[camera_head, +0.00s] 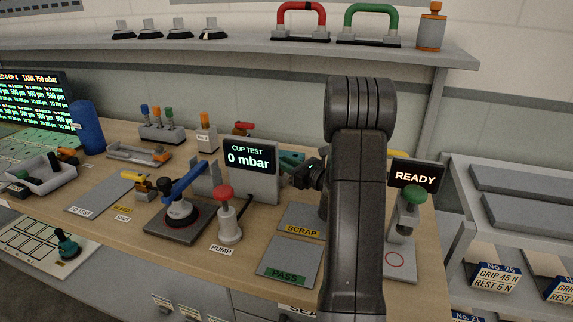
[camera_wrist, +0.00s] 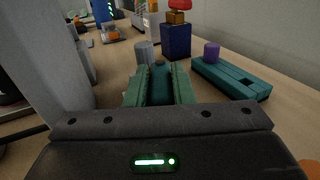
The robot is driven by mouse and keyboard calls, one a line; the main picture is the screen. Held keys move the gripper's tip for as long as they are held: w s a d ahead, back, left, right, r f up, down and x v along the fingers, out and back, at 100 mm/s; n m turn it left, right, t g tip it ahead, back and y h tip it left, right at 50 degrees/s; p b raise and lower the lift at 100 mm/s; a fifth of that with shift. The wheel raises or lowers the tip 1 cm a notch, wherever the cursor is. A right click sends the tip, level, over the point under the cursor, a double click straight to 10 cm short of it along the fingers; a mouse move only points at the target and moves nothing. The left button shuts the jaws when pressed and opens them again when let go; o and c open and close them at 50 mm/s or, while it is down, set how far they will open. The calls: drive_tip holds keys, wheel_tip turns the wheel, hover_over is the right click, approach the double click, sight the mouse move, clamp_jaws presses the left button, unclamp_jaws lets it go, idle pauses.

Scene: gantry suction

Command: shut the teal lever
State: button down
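The teal lever (camera_wrist: 160,86) shows in the wrist view as a dark teal bar with a rounded far end. It lies between the two ridged green fingers of my gripper (camera_wrist: 160,92), which are close against both its sides with no clear gap. Its near end is hidden by my gripper's body. In the head view, a teal part (camera_head: 292,160) shows beside the right edge of the cup test display, just left of my gripper (camera_head: 302,176). My arm hides much of that area.
The cup test display (camera_head: 250,160) reads 0 mbar and stands close to my gripper. A red-knobbed pump (camera_head: 227,212) is in front of it. In the wrist view, a slotted teal block (camera_wrist: 230,77) with a purple cylinder (camera_wrist: 211,52) lies to the right, and a grey cylinder (camera_wrist: 145,52) stands ahead.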

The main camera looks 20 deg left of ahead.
drive_tip(key=shift+s+f+t+b, duration=0.1)
drive_tip(key=shift+f+t+b, duration=0.15)
drive_tip(key=shift+b, duration=1.6)
drive_tip(key=m+t+b, duration=0.1)
drive_tip(key=b, duration=0.2)
drive_tip(key=shift+s+a+r+h, duration=0.1)
drive_tip(key=shift+h, duration=0.3)
drive_tip(key=shift+r+t+b, duration=0.15)
drive_tip(key=shift+t+b, duration=0.1)
drive_tip(key=shift+b, duration=0.25)
drive_tip(key=shift+r, duration=0.1)
drive_tip(key=c, duration=1.2)
unclamp_jaws()
drive_tip(key=shift+c, duration=0.2)
drive_tip(key=shift+b+v, duration=0.4)
drive_tip(key=shift+v, duration=3.4)
drive_tip(key=shift+s, duration=0.1)
